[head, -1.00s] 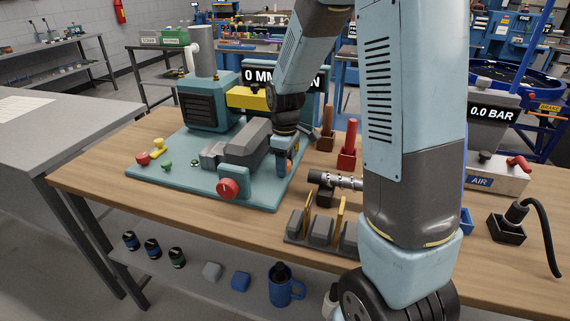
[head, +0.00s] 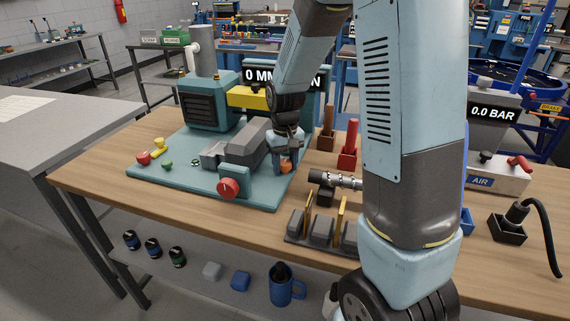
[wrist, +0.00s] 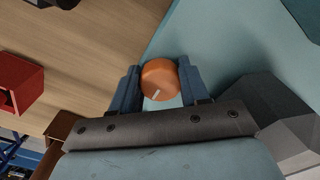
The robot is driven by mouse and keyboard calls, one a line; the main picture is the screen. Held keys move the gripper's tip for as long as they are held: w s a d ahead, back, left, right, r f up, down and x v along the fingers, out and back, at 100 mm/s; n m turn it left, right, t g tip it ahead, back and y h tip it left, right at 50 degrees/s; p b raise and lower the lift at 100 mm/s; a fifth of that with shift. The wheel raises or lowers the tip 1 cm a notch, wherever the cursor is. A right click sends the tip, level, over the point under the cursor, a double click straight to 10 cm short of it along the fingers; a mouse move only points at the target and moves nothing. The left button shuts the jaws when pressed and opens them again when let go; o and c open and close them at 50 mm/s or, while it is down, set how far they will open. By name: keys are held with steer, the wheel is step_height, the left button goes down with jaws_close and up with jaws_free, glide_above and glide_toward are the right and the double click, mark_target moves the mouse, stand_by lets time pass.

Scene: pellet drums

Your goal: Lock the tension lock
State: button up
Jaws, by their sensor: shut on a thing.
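The tension lock appears to be the round orange knob (wrist: 160,82) with a white pointer line, at the right side of the teal machine base (head: 200,190). In the wrist view the blue fingers of my gripper (wrist: 161,86) stand on both sides of the knob and are shut on it. The pointer line slants toward the lower left in that view. In the head view my gripper (head: 287,166) points down at the base, and the orange knob (head: 286,168) shows partly between the fingers. A red knob (head: 228,187) sits on the front of the machine.
A red holder (head: 348,150) and a brown one stand right of the base. A metal shaft piece (head: 340,181) and a dark rack (head: 320,232) with upright yellow pieces are closer. The wooden bench (head: 130,190) is clear at the front left.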

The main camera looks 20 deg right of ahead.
mark_target(285, 162)
steer(key=shift+m, duration=0.4)
steer(key=o, duration=1)
step_height(285, 162, up, 14)
steer(key=shift+f, duration=0.15)
stand_by(0.4)
